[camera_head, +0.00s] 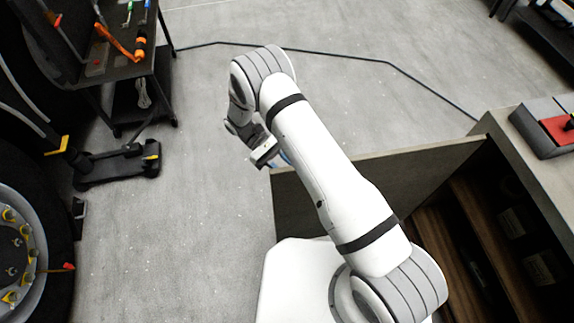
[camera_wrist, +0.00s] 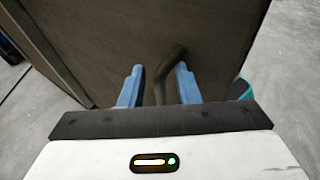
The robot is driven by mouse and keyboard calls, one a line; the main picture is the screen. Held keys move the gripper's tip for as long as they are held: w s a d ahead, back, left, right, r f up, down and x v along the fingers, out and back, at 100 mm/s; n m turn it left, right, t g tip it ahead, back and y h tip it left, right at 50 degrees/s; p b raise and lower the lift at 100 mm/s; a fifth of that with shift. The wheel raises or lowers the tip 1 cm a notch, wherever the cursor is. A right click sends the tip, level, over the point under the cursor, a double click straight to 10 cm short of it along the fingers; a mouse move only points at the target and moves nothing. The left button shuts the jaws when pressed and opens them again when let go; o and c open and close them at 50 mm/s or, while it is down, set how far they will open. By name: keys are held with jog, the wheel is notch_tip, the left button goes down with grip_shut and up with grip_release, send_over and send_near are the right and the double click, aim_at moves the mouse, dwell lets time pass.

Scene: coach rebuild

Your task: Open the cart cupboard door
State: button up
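The cart cupboard door (camera_head: 400,170) stands swung out from the cart, and the dark inside of the cupboard (camera_head: 465,240) shows behind it. In the wrist view the door's dark panel (camera_wrist: 100,45) fills most of the upper picture. A dark curved handle (camera_wrist: 160,88) stands out from it. My gripper (camera_head: 265,154) is at the outer end of the door in the head view. In the wrist view my gripper's blue fingers (camera_wrist: 160,72) are apart, with the handle between them. The right finger is close to the handle or touching it; a gap shows beside the left finger.
The cart top (camera_head: 500,130) bears a grey and red item (camera_head: 555,128). Shelves with dark boxes show inside the cupboard. A tool table (camera_head: 120,65) and a wheel (camera_head: 25,245) stand at the left. A cable (camera_head: 390,66) crosses the floor behind the door.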

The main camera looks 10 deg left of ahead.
jog(key=r, duration=0.2)
jog(key=r+g+h, duration=0.1)
jog(key=r, duration=0.1)
jog(key=r+g+h, duration=0.1)
jog(key=r, duration=0.2)
jog(key=shift+s+r, duration=0.1)
jog(key=shift+s, duration=0.15)
jog(key=f, duration=0.2)
jog(key=f+t+y, duration=0.1)
jog(key=f, duration=0.1)
jog(key=f+t+y, duration=0.1)
jog(key=f, duration=0.1)
jog(key=shift+w+f, duration=0.1)
jog(key=shift+w, duration=0.15)
jog(key=w+b, duration=0.7)
jog(key=w, duration=0.2)
jog(key=shift+a+f, duration=0.15)
jog(key=shift+a, duration=0.2)
